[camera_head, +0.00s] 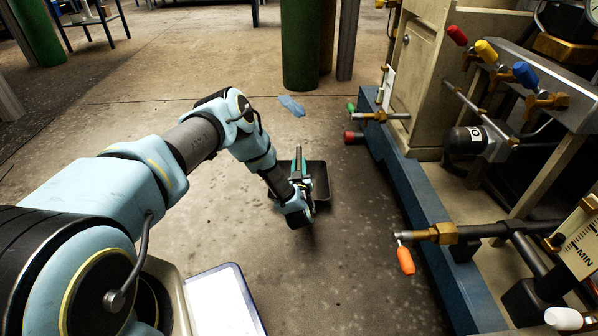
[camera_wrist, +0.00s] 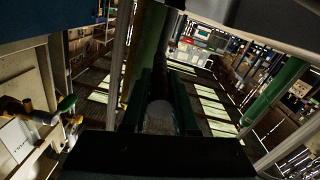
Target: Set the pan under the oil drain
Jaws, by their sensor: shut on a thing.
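A black rectangular pan (camera_head: 319,180) shows in the head view, left of the compressor's blue base, with its left part hidden by my gripper. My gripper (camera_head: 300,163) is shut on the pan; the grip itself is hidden. I cannot tell whether the pan touches the floor. In the wrist view the fingers (camera_wrist: 160,92) fill the middle. A red-ended fitting (camera_head: 353,137) and a green-handled valve (camera_head: 352,108) stick out beyond the pan to the right. An orange-handled valve (camera_head: 405,258) sticks out nearer to me. No label shows which one is the oil drain.
The compressor's blue base (camera_head: 420,195) runs along the right. A blue rag (camera_head: 291,106) lies on the floor beyond my gripper. A green column (camera_head: 300,45) stands at the back. The floor between the pan and the blue base is clear.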

